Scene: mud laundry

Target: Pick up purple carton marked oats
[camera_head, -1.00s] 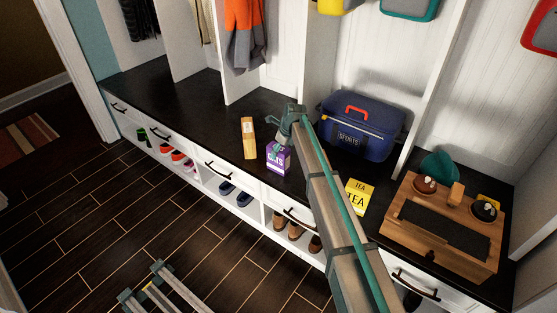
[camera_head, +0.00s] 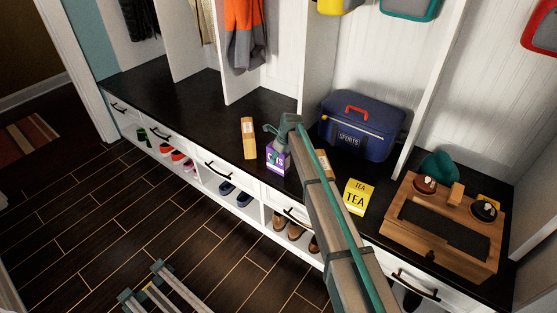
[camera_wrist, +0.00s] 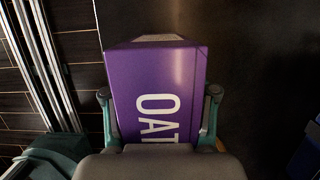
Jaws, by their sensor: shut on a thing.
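The purple carton marked oats (camera_head: 278,162) stands upright near the front edge of the dark bench top in the head view. In the wrist view the carton (camera_wrist: 158,85) fills the middle, with its white "OAT" lettering sideways and its lower part hidden by my gripper's palm. My gripper (camera_head: 279,146) is at the top of the carton, reached from the right by my arm. In the wrist view my gripper (camera_wrist: 160,110) has a finger on each side of the carton and is shut on it. Whether the carton has left the bench top is hard to tell.
A tan box (camera_head: 248,138) stands just left of the carton. Another tan box (camera_head: 324,164) shows partly behind my arm. A yellow tea box (camera_head: 357,196), a blue sports bag (camera_head: 361,127) and a wooden chest (camera_head: 446,226) are to the right. The bench top (camera_head: 180,98) is clear at left.

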